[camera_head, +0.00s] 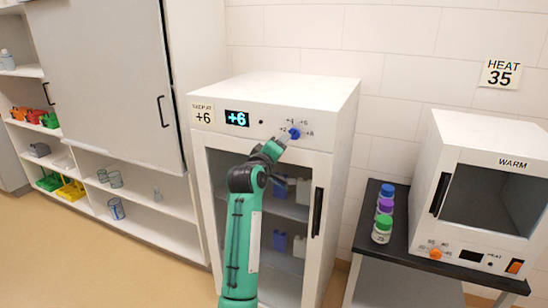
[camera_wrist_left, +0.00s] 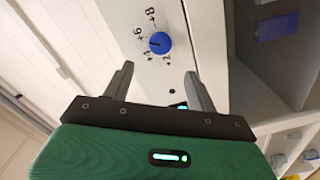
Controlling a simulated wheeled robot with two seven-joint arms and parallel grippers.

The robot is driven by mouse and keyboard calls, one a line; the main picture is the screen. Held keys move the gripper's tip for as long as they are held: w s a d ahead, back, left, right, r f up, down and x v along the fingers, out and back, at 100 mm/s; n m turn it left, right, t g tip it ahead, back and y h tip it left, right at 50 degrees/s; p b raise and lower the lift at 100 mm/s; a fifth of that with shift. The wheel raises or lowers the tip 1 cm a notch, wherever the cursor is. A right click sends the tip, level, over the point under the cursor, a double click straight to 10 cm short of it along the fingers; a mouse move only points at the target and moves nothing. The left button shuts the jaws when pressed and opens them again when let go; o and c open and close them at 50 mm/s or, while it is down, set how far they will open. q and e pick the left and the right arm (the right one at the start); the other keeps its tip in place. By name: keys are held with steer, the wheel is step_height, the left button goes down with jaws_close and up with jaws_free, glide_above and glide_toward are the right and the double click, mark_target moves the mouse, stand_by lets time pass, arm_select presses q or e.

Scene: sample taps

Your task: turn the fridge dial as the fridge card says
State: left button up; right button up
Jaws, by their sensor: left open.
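The fridge card (camera_head: 203,113) on the fridge's upper left front reads +6; its small top line is hard to read. The lit display (camera_head: 237,118) beside it also shows +6. The blue round fridge dial (camera_head: 294,132) sits on the upper right of the front panel, with printed numbers around it. In the left wrist view the dial (camera_wrist_left: 160,43) has a small mark on its left side, toward +6. My left gripper (camera_wrist_left: 159,72) is open and empty, its fingers apart just short of the dial. It also shows in the head view (camera_head: 277,146). My right gripper is out of view.
The fridge door (camera_head: 262,205) is shut, with a black handle (camera_head: 318,211) at its right. A black-topped table (camera_head: 400,247) at right holds several coloured-cap bottles and a white warmer (camera_head: 500,150) with an orange dial. Shelves with glassware stand at left.

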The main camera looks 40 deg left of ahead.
arm_select(q)
steer(key=shift+v, duration=1.7)
steer(key=shift+f, duration=0.1)
